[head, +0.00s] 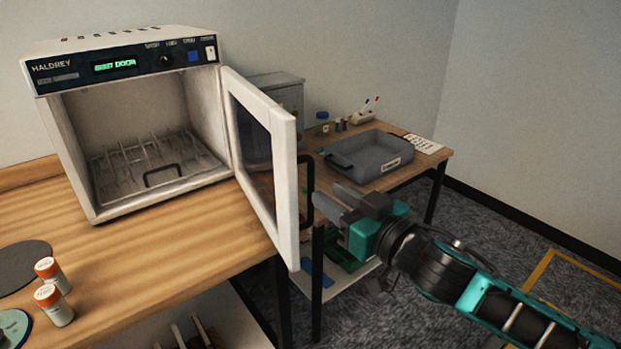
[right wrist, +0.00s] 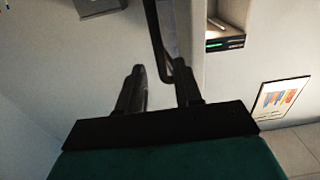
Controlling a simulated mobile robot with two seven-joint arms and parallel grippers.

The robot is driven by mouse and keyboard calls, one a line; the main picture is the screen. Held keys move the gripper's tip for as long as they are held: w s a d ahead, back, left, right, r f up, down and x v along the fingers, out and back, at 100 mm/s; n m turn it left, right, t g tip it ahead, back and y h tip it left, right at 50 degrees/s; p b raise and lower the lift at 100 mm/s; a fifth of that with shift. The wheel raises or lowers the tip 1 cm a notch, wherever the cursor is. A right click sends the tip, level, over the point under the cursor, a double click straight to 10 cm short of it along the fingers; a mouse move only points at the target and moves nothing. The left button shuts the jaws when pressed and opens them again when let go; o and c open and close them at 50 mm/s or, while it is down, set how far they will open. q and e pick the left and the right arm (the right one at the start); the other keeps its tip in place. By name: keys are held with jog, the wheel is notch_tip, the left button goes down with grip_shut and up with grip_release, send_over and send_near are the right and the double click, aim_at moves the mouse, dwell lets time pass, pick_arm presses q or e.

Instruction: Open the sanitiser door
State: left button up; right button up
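The white sanitiser (head: 130,110) stands on the wooden counter, its display lit green. Its door (head: 285,165) is swung wide open to the right, showing the wire rack (head: 150,165) inside. The dark door handle (head: 307,190) is on the door's outer face. My right gripper (head: 330,203) is just right of the handle, pointing at it. In the right wrist view its fingers (right wrist: 160,85) are apart, and the handle (right wrist: 157,40) shows close to the right finger; whether they touch cannot be told. My left gripper is not in view.
Two orange-capped jars (head: 52,290) stand at the counter's front left, beside dark round mats. A second table behind the door holds a grey tray (head: 368,155) and small items. Open carpet lies to the right.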

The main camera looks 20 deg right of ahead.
aim_at(313, 184)
jog(key=shift+p+x, duration=0.3)
jog(key=shift+x, duration=3)
jog(key=shift+c, duration=0.3)
grip_shut()
